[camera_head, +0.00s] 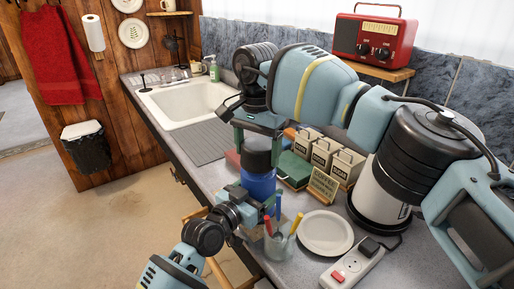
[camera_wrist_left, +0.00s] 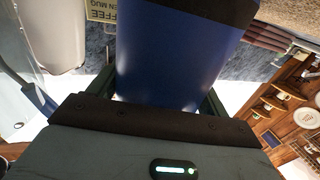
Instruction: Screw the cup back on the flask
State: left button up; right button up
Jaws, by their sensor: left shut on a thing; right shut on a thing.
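The blue flask (camera_head: 258,184) stands upright near the counter's front edge. My left gripper (camera_head: 256,199) is shut around its body from the front left. In the left wrist view the flask (camera_wrist_left: 178,55) fills the space between the two fingers (camera_wrist_left: 165,100). The dark grey cup (camera_head: 257,157) sits upside down at the top of the flask, in line with it. My right gripper (camera_head: 258,138) comes from above and is shut on the cup. The thread is hidden, so I cannot tell how far the cup is seated.
A glass of pens (camera_head: 278,243) stands close in front of the flask. A white plate (camera_head: 325,232), a power strip (camera_head: 352,265) and a large urn (camera_head: 380,205) are to the right. Tins (camera_head: 322,153) and a green box (camera_head: 294,168) are behind. The sink (camera_head: 190,101) is farther back.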

jog(key=shift+f, duration=0.6)
